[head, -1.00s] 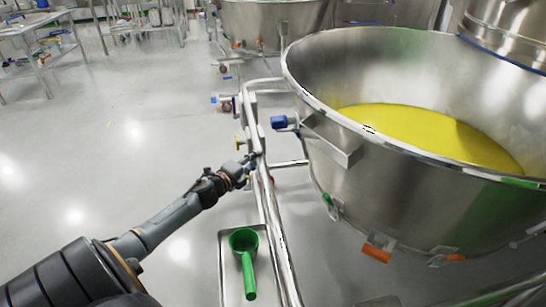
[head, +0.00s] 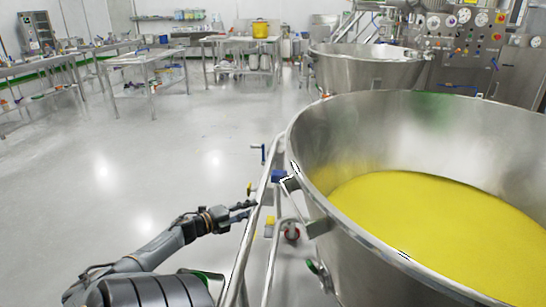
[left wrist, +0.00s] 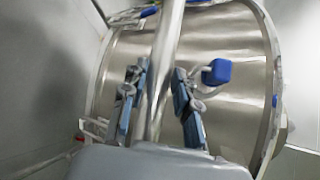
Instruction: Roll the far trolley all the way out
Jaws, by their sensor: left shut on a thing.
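A large steel bowl trolley (head: 385,255) with yellow material (head: 430,215) in it fills the right of the head view. A pale tubular rail (head: 262,185) runs along its left side. My left gripper (head: 249,207) is shut on this rail. In the left wrist view its two fingers (left wrist: 157,103) lie either side of the steel tube (left wrist: 165,60), with the bowl wall (left wrist: 225,50) behind. A second steel bowl (head: 365,70) stands farther back. My right gripper is out of view.
Open floor (head: 150,160) lies to the left. Steel tables (head: 145,62) stand at the back left, and a control panel (head: 460,45) is at the back right.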

